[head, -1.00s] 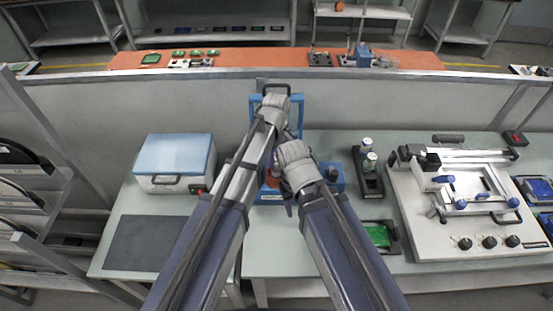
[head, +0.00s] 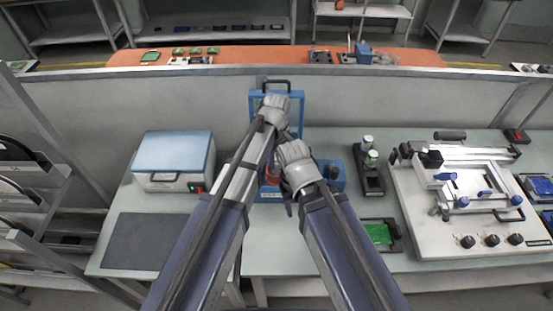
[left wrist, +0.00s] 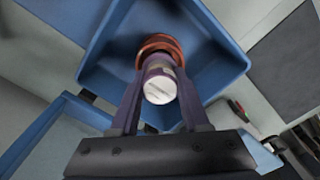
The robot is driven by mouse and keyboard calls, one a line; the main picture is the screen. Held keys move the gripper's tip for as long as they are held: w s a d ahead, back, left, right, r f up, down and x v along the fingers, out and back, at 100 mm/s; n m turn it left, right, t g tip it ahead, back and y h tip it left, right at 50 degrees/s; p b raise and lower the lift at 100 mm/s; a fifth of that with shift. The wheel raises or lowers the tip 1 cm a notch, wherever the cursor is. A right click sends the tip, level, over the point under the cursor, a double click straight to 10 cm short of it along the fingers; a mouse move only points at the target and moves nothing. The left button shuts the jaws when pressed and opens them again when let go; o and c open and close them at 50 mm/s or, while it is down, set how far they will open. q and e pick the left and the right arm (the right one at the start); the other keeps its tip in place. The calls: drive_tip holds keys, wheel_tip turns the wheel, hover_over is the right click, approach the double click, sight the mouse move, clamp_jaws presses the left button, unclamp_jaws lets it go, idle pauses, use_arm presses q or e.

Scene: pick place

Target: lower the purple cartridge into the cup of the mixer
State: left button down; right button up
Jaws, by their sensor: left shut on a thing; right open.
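The cartridge (left wrist: 160,84) is purple with a pale slotted cap facing the camera in the left wrist view. My left gripper (left wrist: 158,100) is shut on it, one finger at each side. Beyond the cartridge, the orange-red cup (left wrist: 158,43) of the blue mixer (left wrist: 215,62) surrounds its far end in the picture; how deep it sits is hidden. In the head view the arms partly cover the mixer (head: 270,196) and the red cup (head: 271,168). My left gripper (head: 281,138) is above it, mostly hidden. My right gripper (head: 289,200) is open beside it, in front.
A blue-lidded box (head: 174,158) and a dark mat (head: 150,242) lie to the left. A dark holder with vials (head: 370,172), a green board (head: 379,233) and a white fixture (head: 455,190) are to the right. The raised blue lid (head: 290,98) stands behind my left wrist.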

use_arm(q)
drive_tip(key=shift+f, duration=0.1)
idle(0.3)
drive_tip(key=shift+c, duration=1.5)
unclamp_jaws()
drive_tip(key=c, duration=0.4)
wheel_tip(320, 180, up, 7)
drive_tip(key=p, duration=0.7)
